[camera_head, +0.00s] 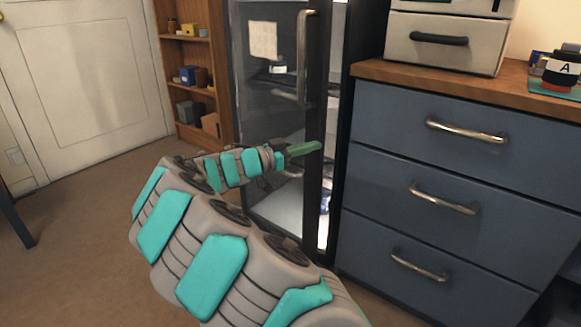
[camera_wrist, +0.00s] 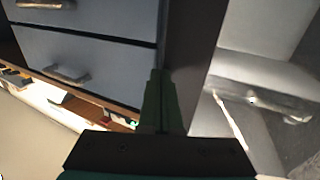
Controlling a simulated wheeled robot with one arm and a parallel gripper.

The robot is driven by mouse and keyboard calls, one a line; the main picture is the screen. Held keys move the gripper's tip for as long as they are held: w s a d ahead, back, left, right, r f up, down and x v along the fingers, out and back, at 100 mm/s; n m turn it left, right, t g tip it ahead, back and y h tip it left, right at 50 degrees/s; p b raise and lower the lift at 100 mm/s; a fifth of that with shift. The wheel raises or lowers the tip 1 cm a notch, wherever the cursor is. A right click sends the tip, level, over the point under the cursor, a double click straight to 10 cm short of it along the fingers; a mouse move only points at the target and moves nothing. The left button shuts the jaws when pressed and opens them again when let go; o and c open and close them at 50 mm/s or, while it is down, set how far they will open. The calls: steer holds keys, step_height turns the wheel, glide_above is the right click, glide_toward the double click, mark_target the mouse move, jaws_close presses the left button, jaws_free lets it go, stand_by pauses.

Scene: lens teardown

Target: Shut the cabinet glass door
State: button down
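The cabinet's glass door (camera_head: 265,110) stands ajar in the head view, with a dark frame, a long metal handle (camera_head: 303,57) and a paper on the glass. A gap between its right edge and the cabinet (camera_head: 362,60) shows the lit interior. My gripper (camera_head: 305,148) reaches the right edge of the door, below the handle; I cannot tell if it touches. In the wrist view my green gripper fingers (camera_wrist: 163,100) lie side by side, shut, with nothing seen between them. They point along a dark upright panel (camera_wrist: 190,55), with the cabinet interior (camera_wrist: 265,90) to its right.
A blue drawer unit (camera_head: 440,185) with metal handles stands right of the cabinet. A wooden bookshelf (camera_head: 177,60) is left of the cabinet. The floor (camera_head: 70,250) at left is mostly clear.

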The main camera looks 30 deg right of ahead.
steer(key=w+d+b, duration=0.2)
steer(key=d+b, duration=0.1)
steer(key=d, duration=0.5)
steer(key=shift+d+r, duration=0.15)
steer(key=shift+r, duration=0.05)
